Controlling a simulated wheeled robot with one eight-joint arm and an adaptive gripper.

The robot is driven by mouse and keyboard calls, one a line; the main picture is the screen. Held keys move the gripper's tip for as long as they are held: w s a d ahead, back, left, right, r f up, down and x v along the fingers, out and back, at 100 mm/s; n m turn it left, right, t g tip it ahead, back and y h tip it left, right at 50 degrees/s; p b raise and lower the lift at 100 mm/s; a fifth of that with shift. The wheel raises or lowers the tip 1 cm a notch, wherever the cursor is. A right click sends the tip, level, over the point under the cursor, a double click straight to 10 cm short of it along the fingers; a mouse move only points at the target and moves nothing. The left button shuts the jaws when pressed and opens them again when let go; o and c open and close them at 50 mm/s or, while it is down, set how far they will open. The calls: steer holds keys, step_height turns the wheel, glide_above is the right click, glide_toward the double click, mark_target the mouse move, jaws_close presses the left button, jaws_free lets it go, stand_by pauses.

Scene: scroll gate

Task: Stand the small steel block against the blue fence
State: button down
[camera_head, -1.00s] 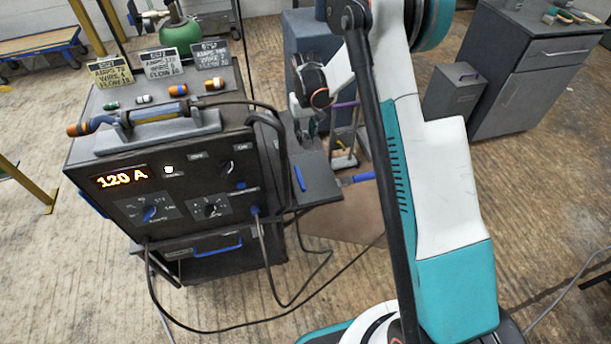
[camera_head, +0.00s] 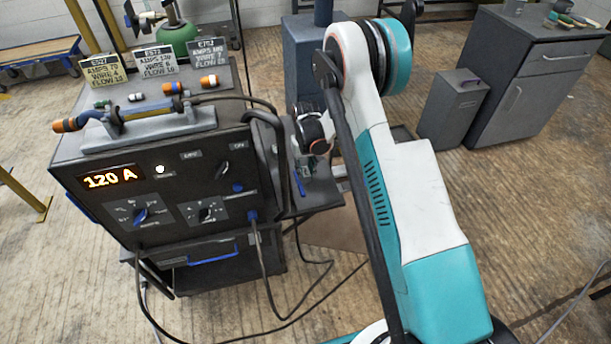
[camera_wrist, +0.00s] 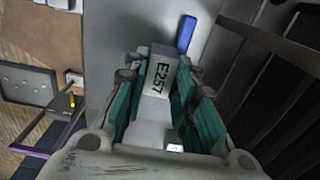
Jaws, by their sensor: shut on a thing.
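In the wrist view a small steel block (camera_wrist: 159,78), marked E257, sits between the green fingers of my gripper (camera_wrist: 161,88), which is shut on it. The blue fence (camera_wrist: 186,34) is a short blue bar just beyond the block, slightly to the right, on a grey surface. In the head view the blue fence (camera_head: 300,186) lies on the dark side shelf (camera_head: 318,197) of the welding machine. My gripper (camera_head: 306,166) is low over that shelf, close to the fence. The block is not clear in the head view. I cannot tell whether the block touches the shelf or fence.
The welding machine (camera_head: 160,190) stands left of my gripper, with a dark hose (camera_head: 279,150) looping near the shelf. Cables hang below. A grey bin (camera_head: 452,115) and a cabinet (camera_head: 515,75) stand at the right. In the wrist view dark slats (camera_wrist: 275,60) lie at the right.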

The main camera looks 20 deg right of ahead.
steer(key=shift+f+b, duration=0.3)
steer(key=shift+f, duration=0.95)
steer(key=shift+f, duration=0.1)
steer(key=c, duration=1.3)
jaws_free()
